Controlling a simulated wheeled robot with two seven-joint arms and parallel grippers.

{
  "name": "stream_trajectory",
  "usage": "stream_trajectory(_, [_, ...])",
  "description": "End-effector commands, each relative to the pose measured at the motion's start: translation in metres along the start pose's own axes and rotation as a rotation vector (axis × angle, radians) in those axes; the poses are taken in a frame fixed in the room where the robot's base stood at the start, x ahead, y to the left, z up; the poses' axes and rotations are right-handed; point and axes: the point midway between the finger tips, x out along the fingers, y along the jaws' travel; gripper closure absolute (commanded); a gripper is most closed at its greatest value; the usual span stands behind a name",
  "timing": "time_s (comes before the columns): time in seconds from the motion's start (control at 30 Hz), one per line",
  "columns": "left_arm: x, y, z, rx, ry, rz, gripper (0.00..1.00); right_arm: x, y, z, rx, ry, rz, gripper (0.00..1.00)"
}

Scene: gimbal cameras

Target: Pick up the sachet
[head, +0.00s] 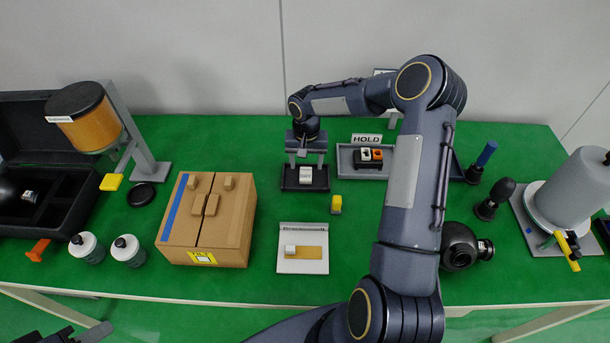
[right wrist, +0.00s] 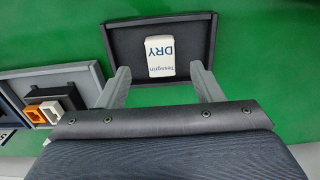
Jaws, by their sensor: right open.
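The sachet (right wrist: 161,57) is a small white packet marked "DRY". It lies in a small black tray (right wrist: 198,77) on the green table, and it also shows in the head view (head: 305,174). My right gripper (right wrist: 162,85) is open, with one finger on each side of the tray's near part. In the head view my right gripper (head: 306,155) is just behind and above the sachet, and the sachet is clear of the fingers.
A grey tray marked HOLD (head: 345,160) with a small block unit stands right of the black tray. A yellow block (head: 336,204) lies in front. A cardboard box (head: 207,220) stands left, and a white plate (head: 303,262) is nearer. Green table shows around the black tray.

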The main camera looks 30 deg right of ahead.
Motion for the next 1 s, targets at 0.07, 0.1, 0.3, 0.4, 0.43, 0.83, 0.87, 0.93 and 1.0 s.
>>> stream_trajectory(0.07, [0.005,-0.002,0.003,0.000,0.000,0.000,0.64,0.013,0.000,-0.001,0.000,-0.002,-0.001,0.40])
stream_trajectory(0.1, [0.007,-0.003,0.004,0.000,0.000,0.000,0.64,0.020,0.000,-0.001,-0.001,-0.003,-0.001,0.40])
stream_trajectory(0.3, [0.015,-0.007,0.008,0.000,0.000,0.000,0.64,0.046,-0.001,-0.002,-0.002,-0.002,-0.001,0.40])
stream_trajectory(0.4, [0.016,-0.007,0.008,0.000,0.000,0.000,0.64,0.049,-0.001,-0.003,-0.001,-0.001,-0.001,0.40])
stream_trajectory(0.43, [0.016,-0.007,0.008,0.000,0.000,0.000,0.64,0.049,-0.001,-0.003,-0.001,-0.001,-0.001,0.40])
stream_trajectory(0.83, [0.015,-0.007,0.008,0.000,0.000,0.000,0.64,0.048,-0.001,-0.003,-0.002,0.000,0.000,0.69])
stream_trajectory(0.87, [0.015,-0.007,0.008,0.000,0.000,0.000,0.64,0.048,-0.001,-0.003,-0.002,0.000,0.000,0.73])
stream_trajectory(0.93, [0.015,-0.007,0.008,0.000,0.000,0.000,0.64,0.048,-0.001,-0.003,-0.002,0.000,0.000,0.82])
stream_trajectory(1.0, [0.015,-0.007,0.008,0.000,0.000,0.000,0.64,0.048,-0.001,-0.003,-0.002,0.000,0.000,0.88])
